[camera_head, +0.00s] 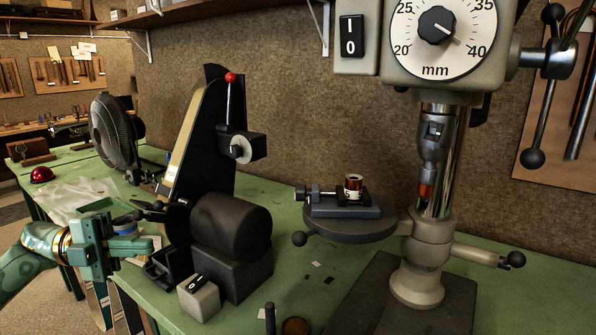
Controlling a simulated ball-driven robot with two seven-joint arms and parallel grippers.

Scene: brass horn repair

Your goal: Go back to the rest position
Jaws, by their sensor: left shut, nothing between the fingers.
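My left gripper (128,235), teal-green with a brass-coloured ring at its wrist, comes in from the left edge. It is shut and empty, over the near left part of the green bench (330,285), just left of the belt grinder (228,225). My right gripper is not in view.
A drill press (427,245) stands at the right, with a small vise (342,206) holding a copper-coloured cylinder (353,186) on its round table. A switch box (199,298) sits before the grinder. A fan (115,130) and red dome (42,174) are farther left.

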